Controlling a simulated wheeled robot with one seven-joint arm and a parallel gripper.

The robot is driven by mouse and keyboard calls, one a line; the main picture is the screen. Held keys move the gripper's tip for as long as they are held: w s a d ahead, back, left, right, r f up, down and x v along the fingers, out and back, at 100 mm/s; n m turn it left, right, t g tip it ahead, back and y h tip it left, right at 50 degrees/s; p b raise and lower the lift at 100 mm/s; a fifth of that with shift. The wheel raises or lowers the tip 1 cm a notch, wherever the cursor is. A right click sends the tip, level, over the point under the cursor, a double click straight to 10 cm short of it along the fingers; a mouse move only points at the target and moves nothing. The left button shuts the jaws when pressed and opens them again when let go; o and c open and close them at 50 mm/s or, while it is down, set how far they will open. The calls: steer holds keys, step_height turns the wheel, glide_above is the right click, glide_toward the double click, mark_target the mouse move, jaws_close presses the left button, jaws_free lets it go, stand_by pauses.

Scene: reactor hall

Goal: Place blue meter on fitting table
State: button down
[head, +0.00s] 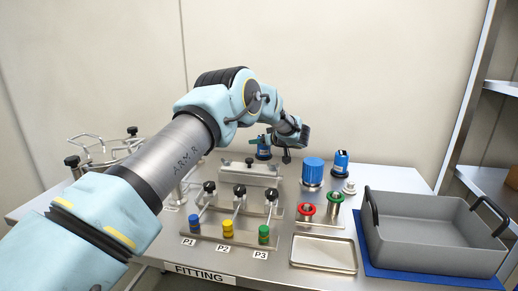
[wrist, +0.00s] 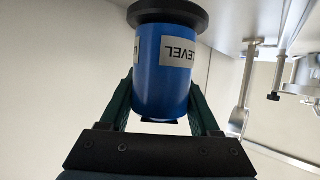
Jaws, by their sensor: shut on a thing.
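My gripper (wrist: 165,105) is shut on a blue meter (wrist: 163,75), with one finger on each side of its body. The meter is a blue cylinder with a pale label reading LEVEL and a wide black disc at its far end. In the head view my gripper (head: 290,145) is over the back of the fitting table (head: 395,180), turned away, so its hold is mostly hidden. A blue body (head: 263,147) shows just left of it; I cannot tell if this is the held meter. Another blue instrument (head: 341,161) stands to the right.
A large blue cylinder (head: 313,171) stands mid-table. Red (head: 306,210) and green (head: 335,201) ringed fittings stand before it. A clamp row (head: 230,225) marked P1 to P3, a shallow tray (head: 324,253) and a grey bin (head: 435,245) take up the front. Shelving (head: 490,180) is at right.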

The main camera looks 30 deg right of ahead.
mark_target(261, 148)
steer(key=shift+f+p, duration=0.4)
steer(key=shift+f, duration=1.15)
steer(key=shift+f, duration=0.2)
steer(key=shift+c, duration=0.6)
jaws_free()
steer(key=shift+r, duration=0.25)
steer(key=shift+s, duration=0.4)
steer(key=b+v, duration=0.3)
steer(key=v, duration=0.8)
